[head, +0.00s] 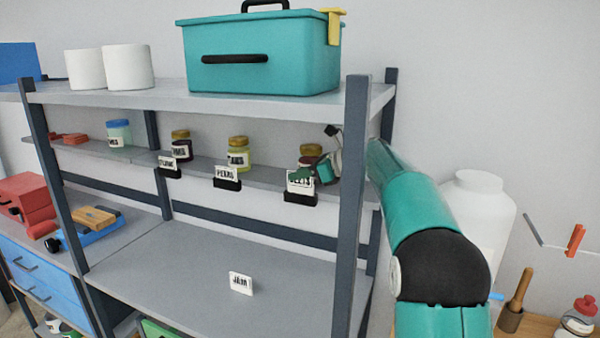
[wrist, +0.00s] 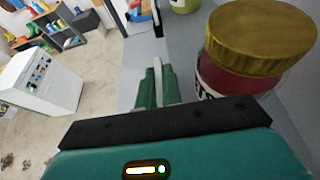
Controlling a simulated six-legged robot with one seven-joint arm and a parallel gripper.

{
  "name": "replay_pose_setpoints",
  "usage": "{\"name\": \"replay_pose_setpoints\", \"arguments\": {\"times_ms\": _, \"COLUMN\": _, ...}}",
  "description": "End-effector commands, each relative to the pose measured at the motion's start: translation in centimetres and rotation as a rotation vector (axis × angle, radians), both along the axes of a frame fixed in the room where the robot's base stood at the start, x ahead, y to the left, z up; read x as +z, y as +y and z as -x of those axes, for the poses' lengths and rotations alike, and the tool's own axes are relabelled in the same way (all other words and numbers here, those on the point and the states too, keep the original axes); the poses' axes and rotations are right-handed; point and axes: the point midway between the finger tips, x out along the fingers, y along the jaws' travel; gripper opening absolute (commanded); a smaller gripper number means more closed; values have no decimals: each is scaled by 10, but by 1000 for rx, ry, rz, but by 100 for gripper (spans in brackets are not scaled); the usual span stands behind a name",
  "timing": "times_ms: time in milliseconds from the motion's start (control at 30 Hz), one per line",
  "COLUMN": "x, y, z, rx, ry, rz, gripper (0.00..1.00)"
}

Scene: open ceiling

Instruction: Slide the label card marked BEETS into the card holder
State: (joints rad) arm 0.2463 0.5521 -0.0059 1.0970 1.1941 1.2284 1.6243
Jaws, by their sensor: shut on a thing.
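A white label card (head: 300,183) is at the right black card holder (head: 300,199) on the shelf's front edge. My gripper's dark green fingers cover part of its lettering, so I cannot read the word. The card's lower edge meets the holder in the head view; I cannot tell whether it is seated in the slot. My gripper (head: 312,176) is shut on the card from the right. In the wrist view the green fingers (wrist: 157,88) pinch its thin pale edge (wrist: 157,72).
A gold-lidded dark red jar (wrist: 245,75) stands close beside my fingers. Holders with a PEARS card (head: 227,176) and another card (head: 167,164) sit to the left. A JAM card (head: 241,284) is on the lower shelf. A dark post (head: 350,220) stands beside my arm.

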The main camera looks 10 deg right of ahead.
Motion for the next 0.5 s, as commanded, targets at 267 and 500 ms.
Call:
{"name": "replay_pose_setpoints", "arguments": {"times_ms": 267, "x": -6, "y": 0, "z": 0, "rx": -1, "ry": 0, "rz": 0, "gripper": 0}}
{"name": "replay_pose_setpoints", "arguments": {"times_ms": 500, "x": -12, "y": 0, "z": 0, "rx": 0, "ry": 1, "rz": -1, "gripper": 0}}
